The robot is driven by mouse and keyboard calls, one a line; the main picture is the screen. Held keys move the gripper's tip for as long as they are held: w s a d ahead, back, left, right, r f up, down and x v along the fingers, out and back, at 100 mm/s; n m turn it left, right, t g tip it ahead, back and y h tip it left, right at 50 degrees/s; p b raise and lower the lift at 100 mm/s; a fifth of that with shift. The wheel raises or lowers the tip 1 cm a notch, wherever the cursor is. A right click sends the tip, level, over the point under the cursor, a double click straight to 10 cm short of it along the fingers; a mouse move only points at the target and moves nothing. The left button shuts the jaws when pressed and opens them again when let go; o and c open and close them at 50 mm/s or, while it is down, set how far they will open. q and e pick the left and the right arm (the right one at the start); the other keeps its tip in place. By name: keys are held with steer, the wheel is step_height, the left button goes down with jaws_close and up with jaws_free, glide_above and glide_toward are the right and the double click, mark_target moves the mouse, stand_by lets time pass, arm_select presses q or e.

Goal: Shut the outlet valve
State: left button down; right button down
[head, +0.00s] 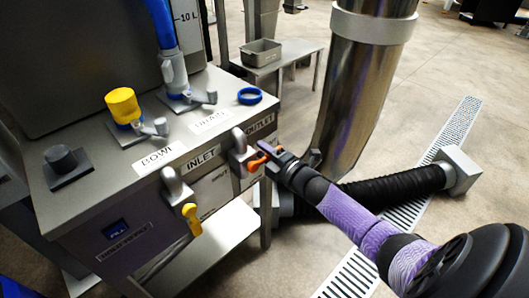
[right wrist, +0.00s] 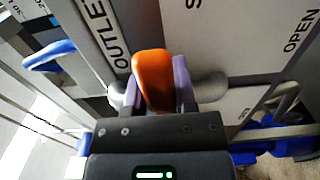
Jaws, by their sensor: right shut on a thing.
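The outlet valve is on the front of the grey cabinet (head: 110,165), near its right corner under the OUTLET label (head: 259,124). Its orange handle (head: 256,164) points sideways toward my right gripper (head: 272,157), which reaches in from the right. In the right wrist view the orange handle (right wrist: 153,80) stands between the two purple-grey fingers of my gripper (right wrist: 157,88), which are shut on it. The grey valve body (right wrist: 208,88) shows behind the fingers and is partly hidden. An OPEN label (right wrist: 302,32) is on the panel to the right. My left gripper is out of view.
The inlet valve with a yellow handle (head: 191,218) sits to the left on the same front. Yellow (head: 123,105) and blue fittings (head: 163,25) and a blue ring (head: 249,96) are on top. A steel column (head: 362,90) and black hose (head: 395,192) stand close behind my right arm.

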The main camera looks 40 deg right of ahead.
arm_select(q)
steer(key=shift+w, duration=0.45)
arm_select(e)
steer(key=shift+n, duration=0.3)
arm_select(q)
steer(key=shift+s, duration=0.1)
arm_select(e)
steer(key=shift+r, duration=0.1)
steer(key=c, duration=0.6)
jaws_free()
steer(key=shift+o, duration=0.9)
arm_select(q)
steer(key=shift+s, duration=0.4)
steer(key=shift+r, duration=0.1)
